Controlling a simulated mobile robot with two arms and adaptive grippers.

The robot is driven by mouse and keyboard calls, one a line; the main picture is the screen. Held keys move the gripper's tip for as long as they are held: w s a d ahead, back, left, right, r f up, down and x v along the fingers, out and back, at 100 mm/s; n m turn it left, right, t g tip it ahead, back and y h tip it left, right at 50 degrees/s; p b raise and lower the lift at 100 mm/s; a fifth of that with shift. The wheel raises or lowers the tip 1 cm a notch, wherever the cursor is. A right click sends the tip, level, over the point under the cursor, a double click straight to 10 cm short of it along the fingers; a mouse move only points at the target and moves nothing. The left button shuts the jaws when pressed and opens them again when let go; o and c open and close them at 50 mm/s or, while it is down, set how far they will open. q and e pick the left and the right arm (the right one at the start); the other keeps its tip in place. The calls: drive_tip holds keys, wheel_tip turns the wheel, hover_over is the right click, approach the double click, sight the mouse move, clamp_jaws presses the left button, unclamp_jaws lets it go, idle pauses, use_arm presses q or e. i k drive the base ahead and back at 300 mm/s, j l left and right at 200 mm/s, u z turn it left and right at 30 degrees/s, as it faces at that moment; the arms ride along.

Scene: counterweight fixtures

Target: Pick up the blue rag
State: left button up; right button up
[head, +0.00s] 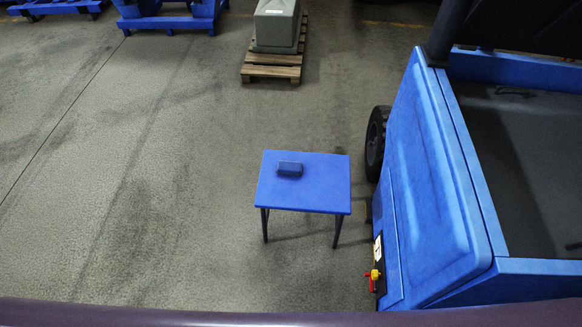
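The blue rag (290,169) looks like a small, dark blue folded block. It lies on top of a small blue table (317,196) with dark legs, left of the middle of the tabletop and toward its far side. Nothing touches the rag from above and it is fully in sight. Neither of my grippers shows in the head view.
A large blue vehicle (433,180) with a dark wheel (376,143) stands close to the table's right. A grey block (277,24) sits on a wooden pallet (271,72) behind. Blue fixtures (171,22) stand at the far left. The concrete floor (130,170) left of the table is clear.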

sight(284, 167)
drive_tip(key=i+j+z, duration=0.35)
drive_tip(key=i, duration=0.15)
drive_tip(key=i+j+z, duration=0.35)
drive_tip(key=i, duration=0.15)
drive_tip(key=l, duration=0.1)
